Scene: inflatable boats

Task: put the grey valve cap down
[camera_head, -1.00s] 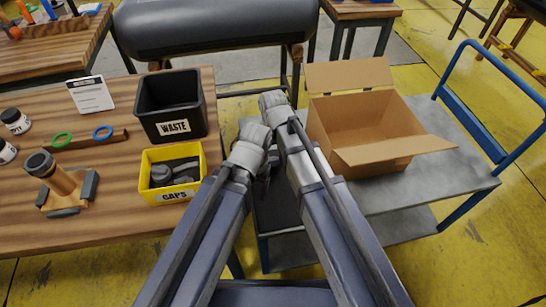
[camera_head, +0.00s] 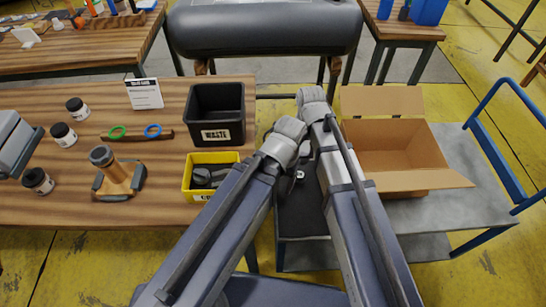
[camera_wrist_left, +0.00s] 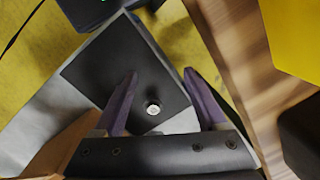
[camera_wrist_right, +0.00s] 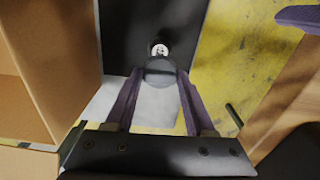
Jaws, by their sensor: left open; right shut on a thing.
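My right gripper (camera_wrist_right: 160,74) is shut on a dark grey round valve cap (camera_wrist_right: 161,71), held between its fingertips above the black mat. Just beyond the cap in the right wrist view is a small silver round fitting (camera_wrist_right: 160,50) on the mat; it also shows in the left wrist view (camera_wrist_left: 153,107). My left gripper (camera_wrist_left: 160,76) is open and empty, over the same black mat (camera_wrist_left: 110,60). In the head view both arms reach over the mat (camera_head: 300,212), and the wrists largely hide the jaws and the held cap.
A yellow caps bin (camera_head: 197,193) with grey pieces inside and a black waste bin (camera_head: 216,134) stand on the wooden table (camera_head: 60,207), left of the arms. An open cardboard box (camera_head: 440,182) is on the grey cart (camera_head: 480,210) at right. Small jars stand far left.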

